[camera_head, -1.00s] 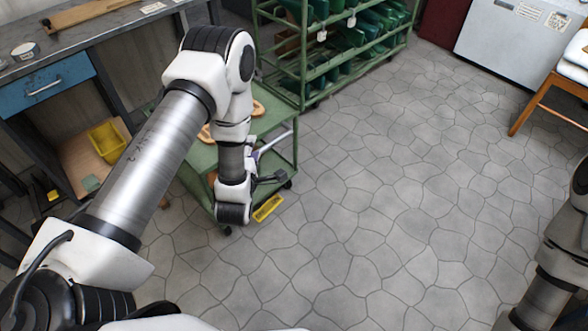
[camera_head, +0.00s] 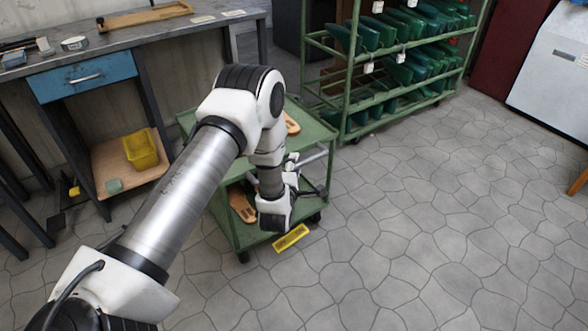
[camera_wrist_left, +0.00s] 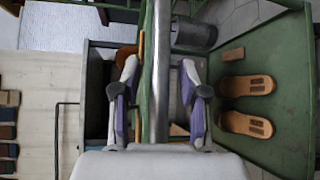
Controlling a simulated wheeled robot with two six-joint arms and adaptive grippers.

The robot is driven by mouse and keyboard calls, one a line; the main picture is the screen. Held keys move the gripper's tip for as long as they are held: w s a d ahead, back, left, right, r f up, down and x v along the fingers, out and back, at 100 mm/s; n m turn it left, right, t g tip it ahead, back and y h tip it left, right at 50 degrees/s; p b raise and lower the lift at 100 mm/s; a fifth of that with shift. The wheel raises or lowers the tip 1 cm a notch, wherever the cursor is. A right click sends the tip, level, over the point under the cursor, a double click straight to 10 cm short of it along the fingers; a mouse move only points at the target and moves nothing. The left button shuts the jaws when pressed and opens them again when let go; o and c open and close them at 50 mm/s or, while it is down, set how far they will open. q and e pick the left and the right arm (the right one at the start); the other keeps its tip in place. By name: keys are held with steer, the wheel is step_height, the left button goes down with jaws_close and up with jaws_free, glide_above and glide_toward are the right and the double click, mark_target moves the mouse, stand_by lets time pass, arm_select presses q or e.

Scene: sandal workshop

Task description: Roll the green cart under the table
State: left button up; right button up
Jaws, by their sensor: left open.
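The green cart (camera_head: 312,128) stands on the floor in the middle of the head view, partly hidden by my left arm. Sandal soles lie on its shelves; two also show on its green top (camera_wrist_left: 284,92) in the left wrist view. My left gripper (camera_head: 294,166) is at the cart's metal handle bar. In the left wrist view its open fingers (camera_wrist_left: 160,85) are on either side of the bar (camera_wrist_left: 160,40), with gaps visible. The grey-topped table (camera_head: 150,33) stands behind and left of the cart. My right gripper is out of view.
A blue drawer (camera_head: 84,77) and a low wooden board with a yellow bin (camera_head: 141,150) are under the table's left part. A green rack (camera_head: 352,75) stands right of the cart. A yellow strip (camera_head: 291,238) lies beside the cart. Floor at right is clear.

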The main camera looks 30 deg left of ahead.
arm_select(q)
jaws_close()
